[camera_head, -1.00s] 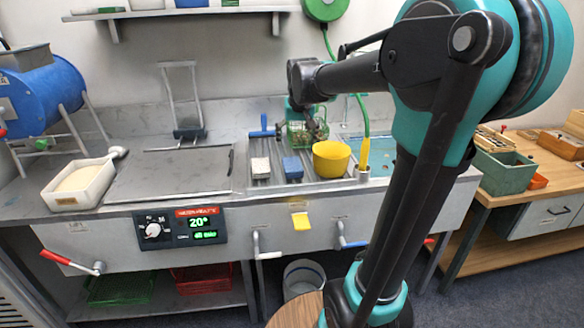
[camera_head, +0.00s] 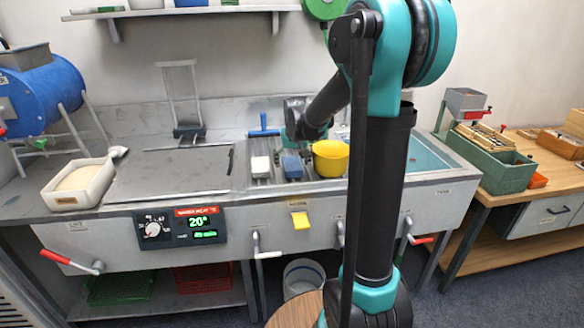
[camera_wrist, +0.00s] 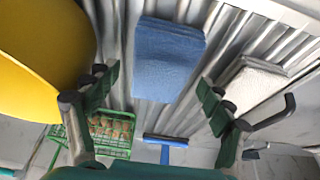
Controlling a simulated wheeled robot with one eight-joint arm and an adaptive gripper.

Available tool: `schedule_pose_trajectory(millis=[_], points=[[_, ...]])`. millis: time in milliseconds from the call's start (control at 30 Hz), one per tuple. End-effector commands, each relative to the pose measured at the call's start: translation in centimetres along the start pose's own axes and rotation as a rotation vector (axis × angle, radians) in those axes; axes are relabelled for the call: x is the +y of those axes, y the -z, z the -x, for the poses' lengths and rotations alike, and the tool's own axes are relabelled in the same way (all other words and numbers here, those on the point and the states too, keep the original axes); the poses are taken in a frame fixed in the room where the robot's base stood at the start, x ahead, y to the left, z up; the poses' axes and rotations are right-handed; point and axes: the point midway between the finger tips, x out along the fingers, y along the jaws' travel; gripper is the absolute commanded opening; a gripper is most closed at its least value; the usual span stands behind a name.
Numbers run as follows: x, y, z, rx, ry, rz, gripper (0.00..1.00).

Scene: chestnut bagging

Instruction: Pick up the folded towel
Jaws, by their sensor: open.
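A blue folded towel (camera_head: 292,167) lies on the ribbed metal drainboard (camera_head: 271,178), left of the yellow bowl (camera_head: 331,158). In the wrist view the blue towel (camera_wrist: 167,58) is large and lies ahead between my two fingers. A white folded cloth (camera_wrist: 252,84) lies beside it on the right; it also shows in the head view (camera_head: 260,166). My gripper (camera_wrist: 158,92) is open and empty, with one finger on each side of the blue towel's line. The gap between fingertips and towel is hard to judge. In the head view my arm partly hides the gripper.
The yellow bowl (camera_wrist: 45,55) stands close by my left finger in the wrist view. A green wire basket of chestnuts (camera_wrist: 110,128) and a blue-headed squeegee (camera_wrist: 165,141) lie beyond. A white tray (camera_head: 80,184) stands left.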

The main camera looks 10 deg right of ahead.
Motion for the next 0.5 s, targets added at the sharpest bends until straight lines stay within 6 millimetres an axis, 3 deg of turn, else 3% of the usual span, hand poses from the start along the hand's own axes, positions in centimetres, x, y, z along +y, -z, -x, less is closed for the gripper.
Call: schedule_pose_trajectory(millis=[333, 500], points=[[0.01, -0.03, -0.72, 0.0, 0.0, 0.0, 0.81], [0.01, -0.03, -0.7, 0.0, 0.0, 0.0, 0.6]])
